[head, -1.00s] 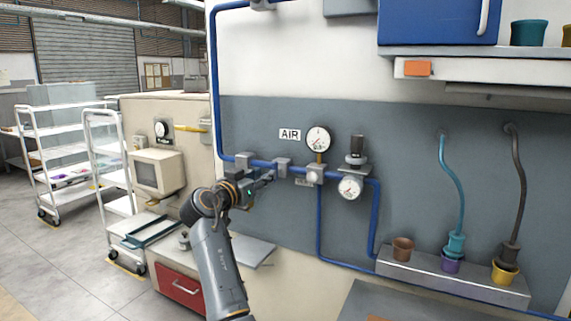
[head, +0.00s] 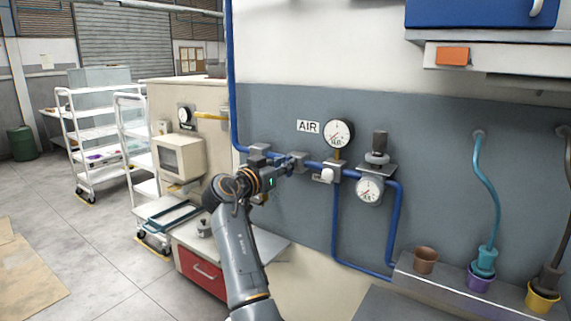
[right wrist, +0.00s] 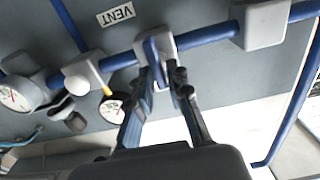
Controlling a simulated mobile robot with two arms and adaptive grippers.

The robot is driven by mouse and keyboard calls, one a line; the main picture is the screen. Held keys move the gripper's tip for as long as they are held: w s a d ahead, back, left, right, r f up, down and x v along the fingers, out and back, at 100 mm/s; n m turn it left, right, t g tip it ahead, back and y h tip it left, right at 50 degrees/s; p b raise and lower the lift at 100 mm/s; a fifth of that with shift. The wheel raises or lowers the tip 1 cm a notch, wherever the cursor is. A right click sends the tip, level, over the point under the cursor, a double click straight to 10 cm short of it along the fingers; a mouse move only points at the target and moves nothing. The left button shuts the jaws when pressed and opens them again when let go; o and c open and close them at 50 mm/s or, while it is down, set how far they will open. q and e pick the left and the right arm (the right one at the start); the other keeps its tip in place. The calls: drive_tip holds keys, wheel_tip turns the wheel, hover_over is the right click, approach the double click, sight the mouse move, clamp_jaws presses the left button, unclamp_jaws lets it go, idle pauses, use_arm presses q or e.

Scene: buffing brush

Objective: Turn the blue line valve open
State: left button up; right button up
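The blue line (head: 232,80) runs down the wall and then right along the grey panel. A grey valve body (head: 298,160) sits on it, left of the round gauge. In the right wrist view the valve (right wrist: 166,42) has a narrow blue handle (right wrist: 152,52) pointing toward my gripper. My right gripper (head: 285,167) is at this valve. In the right wrist view its fingertips (right wrist: 168,76) are a small gap apart beside the handle's end; firm contact is not clear. My left gripper is not in view.
A gauge (head: 339,133) and a regulator with a second gauge (head: 369,190) are close on the right. Another grey block (head: 259,151) is on the pipe to the left. A ledge with pots (head: 425,262) is lower right. A VENT label (right wrist: 116,14) shows in the wrist view.

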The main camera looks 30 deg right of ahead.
clamp_jaws()
drive_tip(key=shift+n, duration=0.3)
drive_tip(key=n+p, duration=0.2)
drive_tip(key=n, duration=0.3)
drive_tip(key=w+n+p, duration=0.1)
drive_tip(key=n+p, duration=0.1)
drive_tip(key=n, duration=0.4)
drive_tip(key=n+p, duration=0.2)
drive_tip(key=n, duration=0.4)
drive_tip(key=shift+w+a+f, duration=0.2)
drive_tip(key=shift+a+f, duration=0.05)
drive_tip(key=shift+f, duration=0.15)
drive_tip(key=shift+n+p, duration=0.3)
drive_tip(key=shift+p, duration=0.05)
drive_tip(key=o, duration=0.6)
unclamp_jaws()
drive_tip(key=shift+c, duration=0.2)
drive_tip(key=shift+d+f, duration=0.1)
drive_tip(key=shift+f, duration=0.15)
